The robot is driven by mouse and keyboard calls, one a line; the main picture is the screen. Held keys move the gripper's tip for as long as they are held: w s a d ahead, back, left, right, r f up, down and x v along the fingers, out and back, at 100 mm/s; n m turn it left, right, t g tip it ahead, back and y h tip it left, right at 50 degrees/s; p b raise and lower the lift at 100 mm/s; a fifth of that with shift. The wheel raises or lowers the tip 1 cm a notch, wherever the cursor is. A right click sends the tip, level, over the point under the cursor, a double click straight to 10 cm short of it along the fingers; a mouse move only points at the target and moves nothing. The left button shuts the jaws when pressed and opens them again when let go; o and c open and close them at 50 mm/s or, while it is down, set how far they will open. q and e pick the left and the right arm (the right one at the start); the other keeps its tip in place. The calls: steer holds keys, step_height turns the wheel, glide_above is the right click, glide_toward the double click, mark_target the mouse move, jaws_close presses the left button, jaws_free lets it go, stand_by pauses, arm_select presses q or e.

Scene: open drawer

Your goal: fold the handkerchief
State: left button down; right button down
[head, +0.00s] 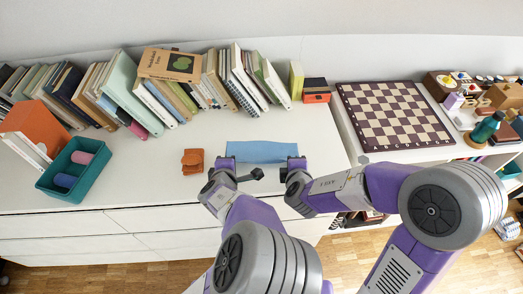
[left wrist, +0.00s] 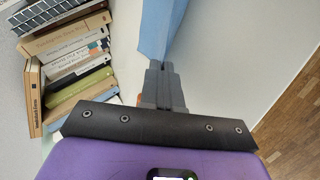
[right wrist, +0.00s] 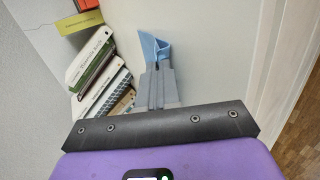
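The blue handkerchief (head: 261,152) is stretched as a narrow strip between my two grippers at the front of the white top. My left gripper (head: 226,162) is shut on its left end; in the left wrist view the cloth (left wrist: 157,28) runs away from the closed fingertips (left wrist: 161,68). My right gripper (head: 296,161) is shut on its right end; in the right wrist view a bent piece of cloth (right wrist: 154,48) stands out from the closed fingertips (right wrist: 158,68). How much of the cloth touches the top cannot be told.
An orange-brown leather item (head: 193,161) lies just left of the handkerchief. A teal tray (head: 75,172) with pink and blue rolls is farther left. Books (head: 165,88) line the back. A chessboard (head: 395,114) is at right. Drawers (head: 165,220) run below the front edge.

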arm_select(q)
steer(key=c, duration=1)
jaws_free()
arm_select(e)
steer(key=c, duration=1)
jaws_free()
arm_select(q)
steer(key=shift+r, duration=0.25)
arm_select(e)
steer(key=shift+r, duration=0.2)
arm_select(q)
steer(key=s+r, duration=0.6)
steer(key=r, duration=0.2)
steer(key=shift+r, duration=0.25)
arm_select(e)
steer(key=s+r, duration=0.6)
steer(key=r, duration=0.2)
steer(key=shift+r, duration=0.3)
